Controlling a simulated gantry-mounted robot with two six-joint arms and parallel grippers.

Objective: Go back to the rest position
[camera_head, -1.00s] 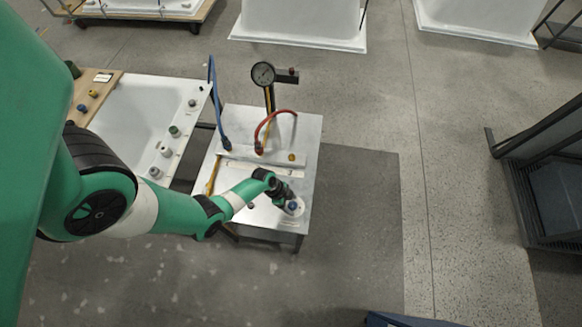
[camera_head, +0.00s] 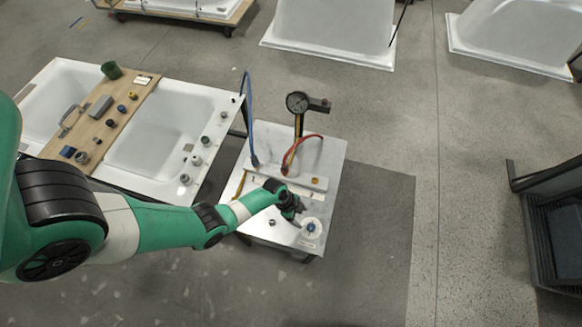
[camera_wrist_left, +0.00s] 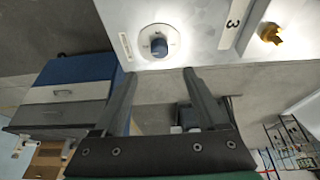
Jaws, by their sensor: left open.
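My left gripper (camera_head: 292,212) is over the metal-topped table (camera_head: 270,236) in the head view, just left of a round white disc with a blue knob (camera_head: 311,228). In the left wrist view my left gripper (camera_wrist_left: 158,75) has its two fingers apart with nothing between them. The knob (camera_wrist_left: 158,46) shows there beyond the fingertips, apart from them. A yellow fitting (camera_wrist_left: 270,33) and a printed "3" are on the same surface. My right gripper is in neither view.
A dial gauge (camera_head: 299,103) stands on the table, with a red hose (camera_head: 301,144) and a blue hose (camera_head: 246,115) near it. A white tub shell (camera_head: 160,135) with a wooden board (camera_head: 98,113) lies to the left. A dark rack (camera_head: 553,220) stands at right; the floor between is clear.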

